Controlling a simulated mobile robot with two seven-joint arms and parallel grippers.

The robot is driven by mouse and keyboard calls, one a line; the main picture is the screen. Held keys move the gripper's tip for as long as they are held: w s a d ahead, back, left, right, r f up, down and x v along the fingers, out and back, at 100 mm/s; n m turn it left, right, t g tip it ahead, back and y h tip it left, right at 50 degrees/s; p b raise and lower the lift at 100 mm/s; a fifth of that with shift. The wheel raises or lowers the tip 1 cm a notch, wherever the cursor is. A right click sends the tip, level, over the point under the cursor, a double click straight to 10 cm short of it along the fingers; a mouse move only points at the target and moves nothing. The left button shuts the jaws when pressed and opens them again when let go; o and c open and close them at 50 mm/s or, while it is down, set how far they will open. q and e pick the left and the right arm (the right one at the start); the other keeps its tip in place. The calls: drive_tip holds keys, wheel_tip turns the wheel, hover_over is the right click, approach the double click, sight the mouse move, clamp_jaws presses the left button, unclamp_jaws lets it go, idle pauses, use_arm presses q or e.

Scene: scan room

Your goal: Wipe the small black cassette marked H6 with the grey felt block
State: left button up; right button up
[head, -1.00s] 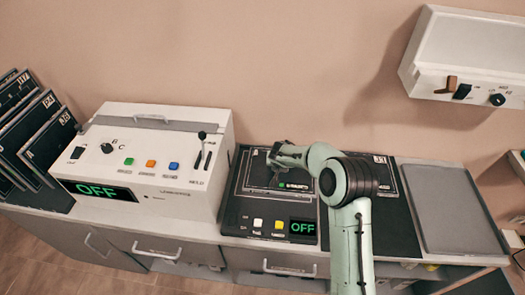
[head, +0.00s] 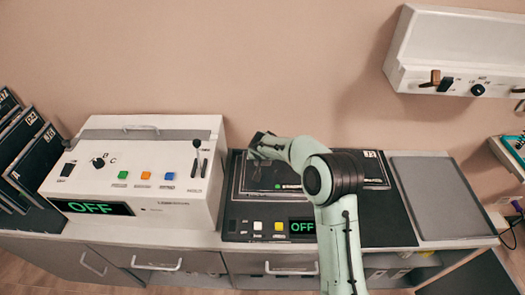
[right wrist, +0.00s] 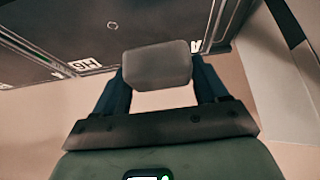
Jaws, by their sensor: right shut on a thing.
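My right gripper (head: 262,147) reaches over the flat black reader on the counter. In the right wrist view my right gripper (right wrist: 157,88) is shut on the grey felt block (right wrist: 157,65). The block is held in front of a dark flat surface; I cannot tell whether it touches it. A white label (right wrist: 84,64) on that surface appears upside down and seems to read H6, so this is likely the small black cassette (right wrist: 60,35). In the head view my arm and gripper partly cover this area. My left gripper is not in view.
A white console (head: 135,175) stands left of the reader (head: 238,222); both displays read OFF. Several black cassettes (head: 35,165) lean at the far left. A white wall box (head: 455,50) hangs above.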

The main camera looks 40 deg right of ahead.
drive_tip(key=shift+r+p, duration=0.65)
drive_tip(key=shift+r, duration=1.1)
